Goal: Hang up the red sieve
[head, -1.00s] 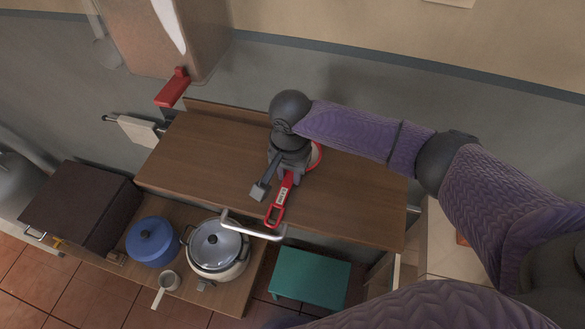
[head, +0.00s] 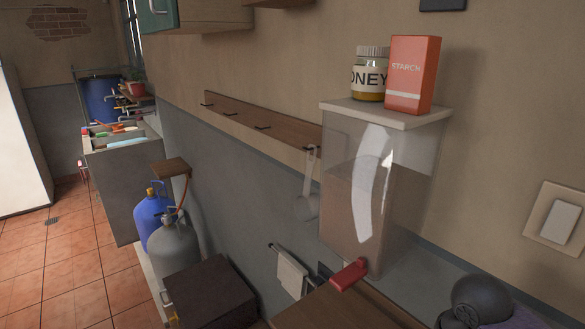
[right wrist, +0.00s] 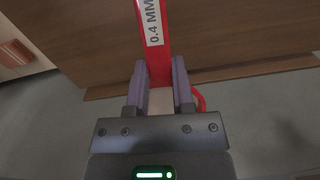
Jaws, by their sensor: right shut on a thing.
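My right gripper (right wrist: 160,88) is shut on the handle of the red sieve (right wrist: 158,66) in the right wrist view. The red handle runs up between the fingers and carries a white "0.4 MM" label. The sieve's bowl is not visible. In the head view only a dark joint of my right arm shows at the lower right; the gripper and sieve are out of that view. A wooden rack (head: 245,116) with several dark hooks is fixed to the wall, and a pale ladle (head: 308,195) hangs at its right end. My left gripper is not in view.
A clear dispenser (head: 345,190) with a red tap (head: 349,275) stands right of the rack, topped by a honey jar (head: 370,80) and a starch box (head: 412,75). A towel (head: 291,273) hangs on a rail below. The rack's left hooks look empty.

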